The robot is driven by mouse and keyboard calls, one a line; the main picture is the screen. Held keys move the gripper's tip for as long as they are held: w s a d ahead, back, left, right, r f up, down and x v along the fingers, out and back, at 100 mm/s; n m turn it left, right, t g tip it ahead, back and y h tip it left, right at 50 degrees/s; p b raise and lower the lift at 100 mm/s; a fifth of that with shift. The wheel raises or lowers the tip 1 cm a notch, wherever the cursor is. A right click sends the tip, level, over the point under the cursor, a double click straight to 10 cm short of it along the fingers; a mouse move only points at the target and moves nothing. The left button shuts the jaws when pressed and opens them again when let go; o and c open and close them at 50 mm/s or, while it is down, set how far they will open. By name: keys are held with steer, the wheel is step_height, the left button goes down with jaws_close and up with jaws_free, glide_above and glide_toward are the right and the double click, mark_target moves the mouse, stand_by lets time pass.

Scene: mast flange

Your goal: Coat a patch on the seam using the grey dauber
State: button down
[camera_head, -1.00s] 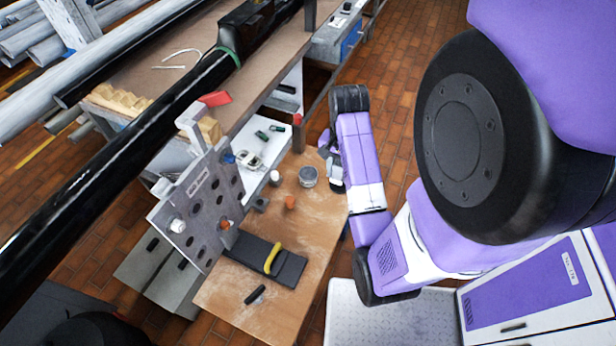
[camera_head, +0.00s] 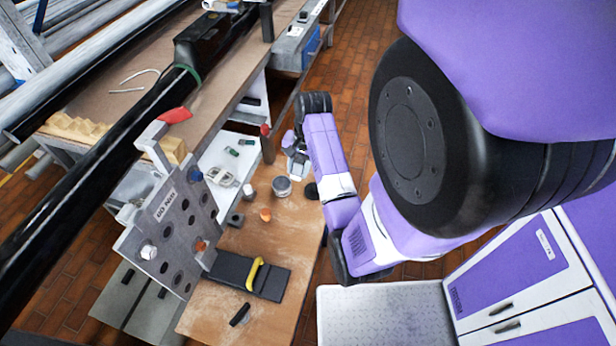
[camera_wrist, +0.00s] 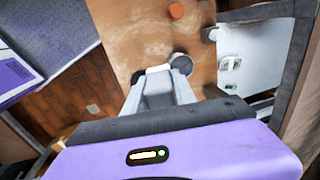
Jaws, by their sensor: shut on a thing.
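My gripper (camera_head: 298,168) is at the far right edge of the brown work board, beside a round grey can (camera_head: 282,186). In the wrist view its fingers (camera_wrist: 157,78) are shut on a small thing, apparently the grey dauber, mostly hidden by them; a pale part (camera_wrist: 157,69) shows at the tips. A dark rounded piece (camera_head: 312,190) shows just below the gripper; I cannot tell if it belongs to the held thing. The can (camera_wrist: 181,62) is close to the fingertips. A long black pipe (camera_head: 95,185) carries a green band (camera_head: 188,72); I cannot make out the seam.
A grey holed plate (camera_head: 172,220) stands beside the pipe. A red-topped bottle (camera_head: 267,145), an orange plug (camera_head: 265,214), and a black pad with a yellow handle (camera_head: 255,275) are around the brown board (camera_head: 225,315).

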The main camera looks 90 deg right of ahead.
steer(key=shift+t+h, duration=0.3)
steer(key=shift+t, duration=0.6)
steer(key=w+d+f+b, duration=0.1)
steer(key=d+f+b, duration=0.1)
steer(key=f, duration=0.1)
steer(key=w+d+f+b, duration=0.2)
steer(key=f, duration=0.2)
steer(key=w+d+f+b, duration=0.1)
steer(key=w+f+b, duration=0.1)
steer(key=f+b, duration=0.1)
steer(key=shift+w+d+f, duration=0.15)
steer(key=shift+d+f, duration=0.15)
steer(key=shift+d, duration=0.1)
steer(key=shift+a+f, duration=0.1)
steer(key=shift+f, duration=0.5)
stand_by(2.0)
step_height(320, 180, up, 7)
steer(key=p, duration=0.7)
steer(key=shift+p, duration=0.3)
